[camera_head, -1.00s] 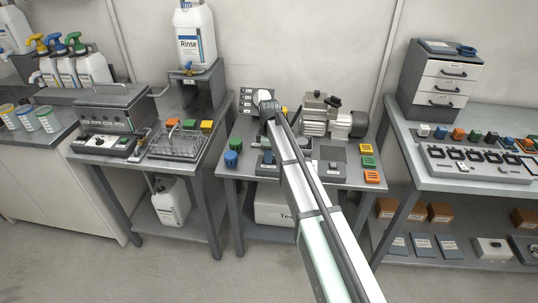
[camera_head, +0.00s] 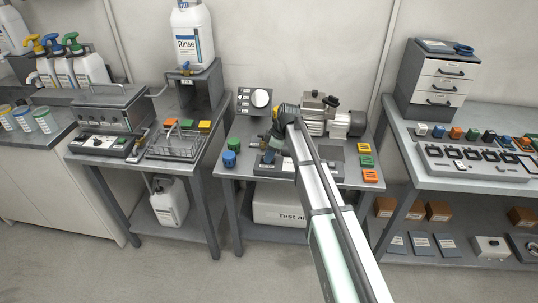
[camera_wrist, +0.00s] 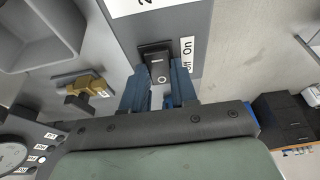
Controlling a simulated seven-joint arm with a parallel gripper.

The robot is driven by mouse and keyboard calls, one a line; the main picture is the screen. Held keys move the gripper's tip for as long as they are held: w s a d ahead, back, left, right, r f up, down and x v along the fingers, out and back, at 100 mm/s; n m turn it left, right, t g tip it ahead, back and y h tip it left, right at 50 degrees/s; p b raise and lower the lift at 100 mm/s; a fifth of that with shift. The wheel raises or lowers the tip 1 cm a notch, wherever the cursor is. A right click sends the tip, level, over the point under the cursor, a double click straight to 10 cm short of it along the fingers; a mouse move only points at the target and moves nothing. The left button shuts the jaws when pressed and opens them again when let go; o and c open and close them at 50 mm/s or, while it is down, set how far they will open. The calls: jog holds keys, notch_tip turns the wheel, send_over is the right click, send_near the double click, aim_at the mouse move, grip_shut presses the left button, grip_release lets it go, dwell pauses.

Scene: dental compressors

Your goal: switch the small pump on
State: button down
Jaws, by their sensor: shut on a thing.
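The metal pump (camera_head: 325,118) stands at the back of the middle table, with a dark motor end on its right. In the wrist view, a dark rocker switch (camera_wrist: 156,60) with a round mark sits on a grey panel, beside a white "Off On" label (camera_wrist: 187,55). My gripper (camera_wrist: 158,82) has its two blue fingers on either side of the switch's near end, shut on it. In the head view my gripper (camera_head: 277,142) is low, left of the pump, and my arm hides part of the table. I cannot tell which way the rocker is tilted.
A panel with a white dial (camera_head: 261,98) stands at the back left. A brass valve (camera_wrist: 86,84) lies beside the switch panel in the wrist view.

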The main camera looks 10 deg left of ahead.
jog(key=c, duration=0.9)
grip_release()
jog(key=v, duration=1.4)
